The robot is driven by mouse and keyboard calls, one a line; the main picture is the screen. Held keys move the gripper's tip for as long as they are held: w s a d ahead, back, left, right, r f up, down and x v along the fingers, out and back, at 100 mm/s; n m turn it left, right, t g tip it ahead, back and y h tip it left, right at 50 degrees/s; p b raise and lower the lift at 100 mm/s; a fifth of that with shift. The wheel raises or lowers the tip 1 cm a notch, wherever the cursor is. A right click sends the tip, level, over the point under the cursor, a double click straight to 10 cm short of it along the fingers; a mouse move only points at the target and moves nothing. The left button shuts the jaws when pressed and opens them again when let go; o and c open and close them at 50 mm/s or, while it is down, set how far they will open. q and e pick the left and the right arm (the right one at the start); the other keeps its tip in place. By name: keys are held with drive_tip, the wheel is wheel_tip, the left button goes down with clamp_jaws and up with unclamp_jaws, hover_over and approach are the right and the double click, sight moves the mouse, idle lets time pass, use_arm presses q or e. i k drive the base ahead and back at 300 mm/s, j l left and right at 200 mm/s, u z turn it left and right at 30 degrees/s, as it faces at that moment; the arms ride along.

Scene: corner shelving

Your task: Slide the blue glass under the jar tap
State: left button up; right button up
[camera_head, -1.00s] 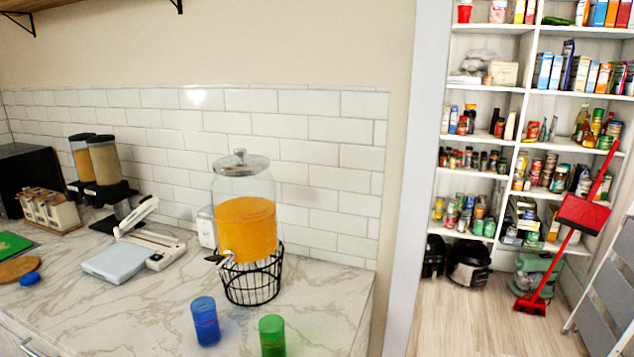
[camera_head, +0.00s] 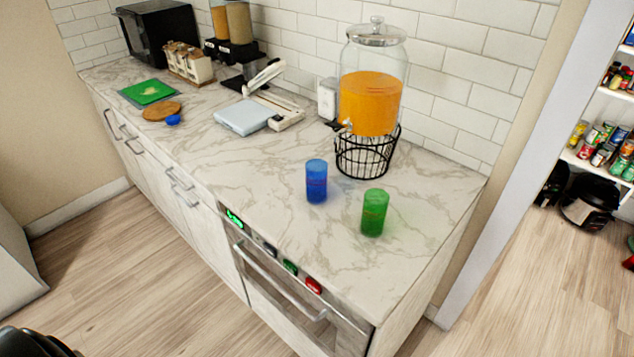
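A blue glass (camera_head: 316,181) stands upright on the marble counter, in front of and left of the jar. The glass jar (camera_head: 370,100) has a metal lid, holds orange liquid and sits on a black wire stand (camera_head: 365,155). Its tap (camera_head: 346,126) is at the jar's lower left front, above the counter and a little behind the blue glass. A green glass (camera_head: 374,213) stands upright to the right of the blue one, apart from it. Neither of my grippers shows in the head view.
The marble counter (camera_head: 255,170) is clear around the blue glass. A blue-white scale (camera_head: 243,117), a round wooden board (camera_head: 162,111) and a green cutting board (camera_head: 148,92) lie further left. Below the front edge is an oven with a handle (camera_head: 280,284). Wooden floor lies in front.

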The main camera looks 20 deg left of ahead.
sight(316, 169)
drive_tip(key=j+z, duration=0.3)
drive_tip(key=j, duration=0.85)
drive_tip(key=k+j+z, duration=0.1)
drive_tip(key=j+z, duration=0.2)
drive_tip(key=j, duration=0.85)
